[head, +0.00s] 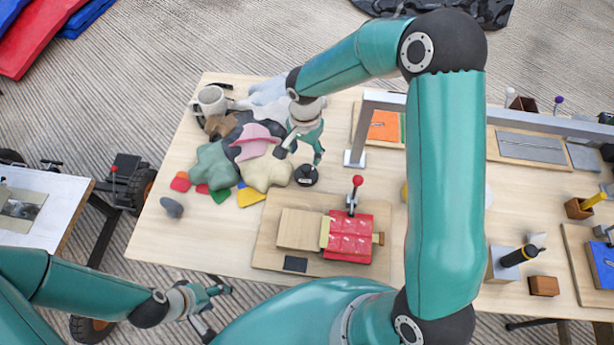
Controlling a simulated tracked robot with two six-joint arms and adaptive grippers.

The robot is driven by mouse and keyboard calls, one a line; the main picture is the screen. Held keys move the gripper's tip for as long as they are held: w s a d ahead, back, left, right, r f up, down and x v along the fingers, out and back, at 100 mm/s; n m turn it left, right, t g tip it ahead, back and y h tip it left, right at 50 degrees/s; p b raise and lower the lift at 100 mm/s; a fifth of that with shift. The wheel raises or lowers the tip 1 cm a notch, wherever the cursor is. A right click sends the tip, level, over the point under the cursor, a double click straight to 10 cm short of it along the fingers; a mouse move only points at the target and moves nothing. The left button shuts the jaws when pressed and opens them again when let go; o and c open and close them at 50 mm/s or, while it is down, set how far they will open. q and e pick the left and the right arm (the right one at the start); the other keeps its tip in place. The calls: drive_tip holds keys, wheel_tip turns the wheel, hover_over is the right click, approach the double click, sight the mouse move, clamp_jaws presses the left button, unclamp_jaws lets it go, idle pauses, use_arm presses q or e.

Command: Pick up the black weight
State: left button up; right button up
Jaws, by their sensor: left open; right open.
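The black weight (306,176) is a small, dark, round piece standing on the wooden table (215,245), just right of a pile of soft star-shaped pieces. My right gripper (299,157) is open above it, with its fingers pointing down toward the weight. The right fingers partly cover the view near the weight's top, and I cannot tell whether they touch it. My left gripper (217,311) is open and empty at the table's front left edge, far from the weight.
A cream star (266,172) and a green star (213,166) lie close left of the weight. A board with a red block (350,240) and a red-knobbed lever (355,188) stands in front. A grey metal frame (356,150) rises to the right. The front left tabletop is mostly clear.

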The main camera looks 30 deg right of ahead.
sight(306, 168)
wheel_tip(306, 168, down, 2)
drive_tip(key=shift+s+a+f, duration=0.1)
drive_tip(key=f, duration=0.1)
drive_tip(key=f+b, duration=0.1)
drive_tip(key=f, duration=0.2)
drive_tip(key=shift+s+b, duration=0.3)
drive_tip(key=shift+b, duration=0.1)
drive_tip(key=shift+f, duration=0.5)
drive_tip(key=shift+r, duration=0.1)
clamp_jaws()
